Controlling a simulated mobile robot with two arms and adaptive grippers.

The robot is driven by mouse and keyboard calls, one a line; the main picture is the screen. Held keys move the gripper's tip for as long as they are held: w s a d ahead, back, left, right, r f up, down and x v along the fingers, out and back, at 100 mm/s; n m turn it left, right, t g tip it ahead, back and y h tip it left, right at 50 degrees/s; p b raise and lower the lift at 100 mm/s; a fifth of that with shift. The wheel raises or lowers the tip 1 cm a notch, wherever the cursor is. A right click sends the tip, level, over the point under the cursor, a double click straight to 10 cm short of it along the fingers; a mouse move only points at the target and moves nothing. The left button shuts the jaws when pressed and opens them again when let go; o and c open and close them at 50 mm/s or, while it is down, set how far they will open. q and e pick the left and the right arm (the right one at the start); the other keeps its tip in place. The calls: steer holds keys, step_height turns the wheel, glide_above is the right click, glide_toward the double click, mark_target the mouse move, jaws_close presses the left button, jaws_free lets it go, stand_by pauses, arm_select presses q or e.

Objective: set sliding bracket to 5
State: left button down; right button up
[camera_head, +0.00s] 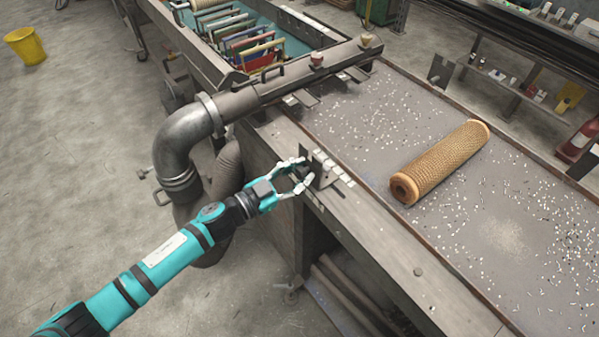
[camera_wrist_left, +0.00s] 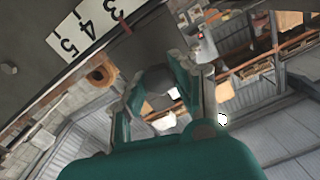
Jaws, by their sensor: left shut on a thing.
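The sliding bracket (camera_head: 324,168) is a metal piece on the near rail of the long table in the head view. My left gripper (camera_head: 300,178) reaches it from the left and is shut on its near side. In the left wrist view the fingers (camera_wrist_left: 160,92) close around a dark rounded part of the bracket (camera_wrist_left: 158,77). A white scale strip (camera_wrist_left: 85,32) with black 3, 4 and 5 lies at the upper left there. The bracket's exact reading on the scale cannot be told. My right gripper is not in view.
A tan mesh tube (camera_head: 440,162) lies on the table (camera_head: 350,120) among scattered white bits. A grey bent pipe (camera_head: 185,140) and corrugated hose stand left of the bracket. A bin of colourful panels (camera_head: 245,40) is behind. A yellow bucket (camera_head: 25,47) stands on the floor.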

arm_select(q)
steer(key=w+a, duration=0.2)
steer(key=w, duration=0.1)
steer(key=w+a, duration=0.1)
steer(key=w, duration=0.1)
steer(key=shift+a+r+b, duration=0.1)
steer(key=shift+a+b, duration=0.25)
steer(key=shift+a, duration=0.05)
steer(key=shift+w, duration=0.1)
steer(key=c, duration=1)
jaws_free()
steer(key=shift+a, duration=0.1)
steer(key=v, duration=1.2)
